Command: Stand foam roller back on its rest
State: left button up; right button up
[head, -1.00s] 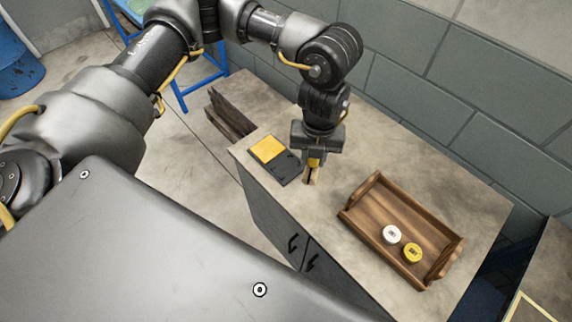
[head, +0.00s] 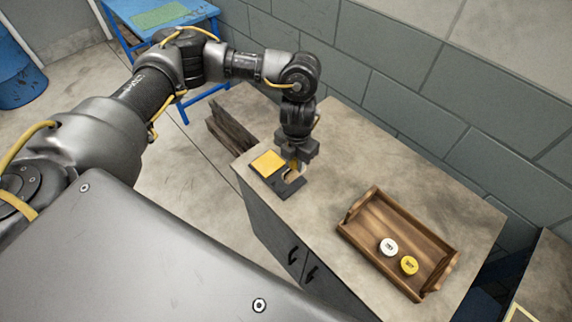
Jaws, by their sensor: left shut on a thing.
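My left gripper (head: 295,166) points down over the cabinet top and is shut on the foam roller (head: 292,177). Only a small tan part of the roller shows below the fingers; the rest is hidden by the gripper. The roller is over the right part of a low dark rest (head: 284,192), which has a yellow pad (head: 268,162) on its left part. I cannot tell whether the roller touches the rest. My right gripper is not in view.
A wooden tray (head: 353,235) with a white-lidded pot (head: 388,247) and a yellow-lidded pot (head: 409,265) stands to the right on the cabinet top (head: 330,160). A block wall (head: 400,90) runs behind. The top between rest and tray is clear.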

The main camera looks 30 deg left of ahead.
pick_arm(q)
jog(key=w+a+f, duration=0.2)
jog(key=a+f, duration=0.1)
jog(key=f, duration=0.2)
jog(key=shift+a+f, duration=0.15)
jog(key=shift+f, duration=0.8)
jog(key=shift+a+f, duration=0.15)
jog(key=shift+f, duration=0.75)
jog(key=shift+b, duration=0.35)
jog(key=shift+f, duration=0.2)
jog(key=o, duration=0.9)
jog(key=shift+o, duration=0.2)
